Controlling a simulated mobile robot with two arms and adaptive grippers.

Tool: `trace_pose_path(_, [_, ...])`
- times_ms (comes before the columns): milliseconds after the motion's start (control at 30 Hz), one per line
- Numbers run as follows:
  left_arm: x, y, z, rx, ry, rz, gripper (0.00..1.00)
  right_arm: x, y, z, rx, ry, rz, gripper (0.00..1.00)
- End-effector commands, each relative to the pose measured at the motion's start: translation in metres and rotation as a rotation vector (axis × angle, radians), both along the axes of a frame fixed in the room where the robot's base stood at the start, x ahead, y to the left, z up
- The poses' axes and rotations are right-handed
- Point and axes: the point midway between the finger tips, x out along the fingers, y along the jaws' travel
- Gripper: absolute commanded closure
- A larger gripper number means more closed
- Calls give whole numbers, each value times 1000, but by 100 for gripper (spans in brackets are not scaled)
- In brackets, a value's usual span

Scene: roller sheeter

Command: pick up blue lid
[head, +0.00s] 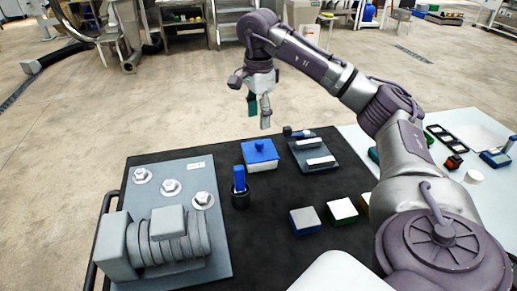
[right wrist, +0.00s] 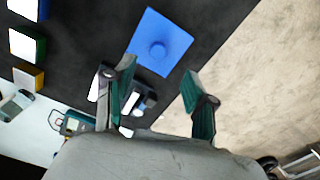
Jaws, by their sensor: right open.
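The blue lid (head: 261,151) is square with a round knob and sits on a white box (head: 262,166) on the black table top. My right gripper (head: 259,115) is open and empty, in the air above the table's far edge, apart from the lid. Its two green-padded fingers (right wrist: 158,98) are spread in the right wrist view. My left gripper is not in view.
A grey plate with bolts (head: 210,262) and rollers fills the table's left side. A black cup with a blue item (head: 239,180) stands beside the lid. A grey plate with white strips (head: 300,150) lies to its right. Several small blocks (head: 305,221) are in front. A white table (head: 470,127) stands right.

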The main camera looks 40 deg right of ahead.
Motion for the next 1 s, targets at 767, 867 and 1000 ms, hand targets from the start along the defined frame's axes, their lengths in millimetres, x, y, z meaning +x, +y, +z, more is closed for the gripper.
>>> trace_pose_path(767, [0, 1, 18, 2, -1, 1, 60, -4, 1, -90, 2, -3, 0, 45])
trace_pose_path(867, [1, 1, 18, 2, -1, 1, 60, -4, 1, -92, 3, -4, 0, 45])
trace_pose_path(1000, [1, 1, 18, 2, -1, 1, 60, -4, 1, -92, 3, -4, 0, 45])
